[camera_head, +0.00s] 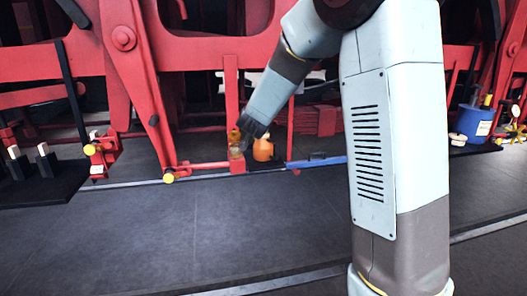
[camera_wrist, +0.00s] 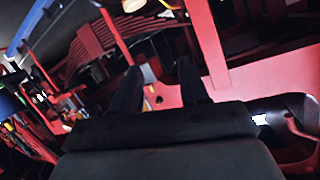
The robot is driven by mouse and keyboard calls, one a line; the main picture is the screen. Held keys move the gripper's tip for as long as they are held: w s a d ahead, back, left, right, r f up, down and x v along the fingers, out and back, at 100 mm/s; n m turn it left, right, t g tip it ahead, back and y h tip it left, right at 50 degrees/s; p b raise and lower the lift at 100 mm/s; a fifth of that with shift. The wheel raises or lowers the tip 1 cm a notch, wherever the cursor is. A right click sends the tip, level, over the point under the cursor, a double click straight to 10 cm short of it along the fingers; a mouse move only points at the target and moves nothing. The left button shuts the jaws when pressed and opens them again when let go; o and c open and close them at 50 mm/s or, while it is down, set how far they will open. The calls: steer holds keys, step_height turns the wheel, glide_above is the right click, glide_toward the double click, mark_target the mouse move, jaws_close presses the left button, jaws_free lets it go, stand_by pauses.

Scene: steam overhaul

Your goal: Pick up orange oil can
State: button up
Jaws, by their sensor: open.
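The orange oil can (camera_head: 263,151) stands low among the red frame parts in the head view, just right of a small amber fitting (camera_head: 235,140). My gripper (camera_head: 250,129) is just above and slightly left of the can, pointing down, and seems to overlap its upper left side; I cannot tell if they touch. In the wrist view my gripper (camera_wrist: 158,78) has its two dark fingers apart, with red metalwork beyond them and nothing clearly held. I cannot make out the orange can in the wrist view.
Red frame beams (camera_head: 140,80) surround the spot closely, with a red post (camera_head: 231,95) left of my gripper. A blue bar (camera_head: 318,162) lies right of the can. A blue bucket (camera_head: 474,122) stands far right. The dark floor (camera_head: 230,230) in front is clear.

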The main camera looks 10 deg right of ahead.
steer(key=w+d+f+m+h, duration=0.1)
steer(key=w+f+m+h, duration=0.1)
steer(key=w+f+h, duration=0.45)
steer(key=m+g+h, duration=0.2)
steer(key=m+h, duration=0.1)
steer(key=h, duration=0.1)
glide_toward(277, 148)
steer(key=x, duration=1.1)
steer(key=shift+w+a+f, duration=0.15)
steer(key=shift+f, duration=0.25)
steer(key=shift+c, duration=0.3)
jaws_close()
steer(key=shift+r, duration=0.1)
